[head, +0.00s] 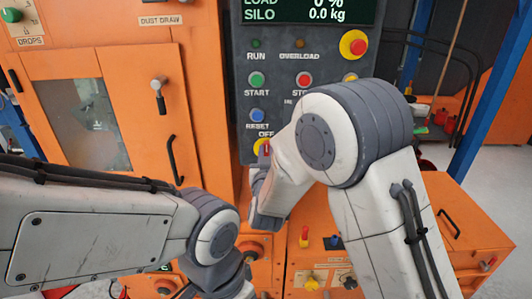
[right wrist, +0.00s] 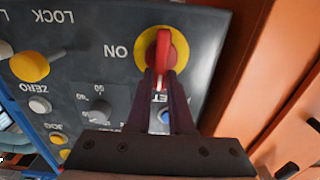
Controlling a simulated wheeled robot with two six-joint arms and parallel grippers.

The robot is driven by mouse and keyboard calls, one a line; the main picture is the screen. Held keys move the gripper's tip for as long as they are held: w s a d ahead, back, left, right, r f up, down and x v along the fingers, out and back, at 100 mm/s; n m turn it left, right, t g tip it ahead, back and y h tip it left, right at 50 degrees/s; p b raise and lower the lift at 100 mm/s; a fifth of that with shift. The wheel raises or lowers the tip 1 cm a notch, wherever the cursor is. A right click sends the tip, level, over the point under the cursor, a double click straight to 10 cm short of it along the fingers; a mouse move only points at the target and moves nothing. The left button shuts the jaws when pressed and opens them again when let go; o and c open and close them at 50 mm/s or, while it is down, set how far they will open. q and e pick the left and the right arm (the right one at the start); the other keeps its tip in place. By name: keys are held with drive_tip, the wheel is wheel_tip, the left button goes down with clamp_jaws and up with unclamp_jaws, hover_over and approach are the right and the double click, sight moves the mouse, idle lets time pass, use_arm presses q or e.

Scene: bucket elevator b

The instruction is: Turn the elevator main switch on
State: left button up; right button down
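The main switch is a red handle on a yellow disc, low on the dark control panel. In the head view the yellow disc (head: 257,147) shows just under the OFF label, partly covered by my right arm. In the right wrist view, which is upside down, the red handle (right wrist: 165,48) points towards my gripper, and ON is printed to the left of the disc. My right gripper (right wrist: 162,75) has its fingers on both sides of the handle, close against it. My left arm lies at the lower left; its gripper is out of view.
The panel (head: 243,105) also carries green START, red STOP and blue RESET buttons and a red emergency button (head: 354,43). An orange cabinet (head: 130,60) stands to the left. Lower orange boxes with small knobs (head: 312,283) are beneath. Open floor shows at the right.

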drive_tip(key=shift+f+m+b, duration=0.15)
drive_tip(key=shift+m+b, duration=0.25)
drive_tip(key=shift+b, duration=0.3)
drive_tip(key=shift+d+f+m+b, duration=0.3)
drive_tip(key=shift+m+b, duration=2.55)
drive_tip(key=shift+b, duration=0.9)
drive_tip(key=shift+d+f+m+b, duration=0.25)
drive_tip(key=shift+d+m+b, duration=0.1)
drive_tip(key=shift+m+b, duration=3)
drive_tip(key=shift+d+f+m+b, duration=0.3)
drive_tip(key=shift+m+b, duration=2.1)
drive_tip(key=shift+b, duration=1.8)
drive_tip(key=c, duration=0.8)
unclamp_jaws()
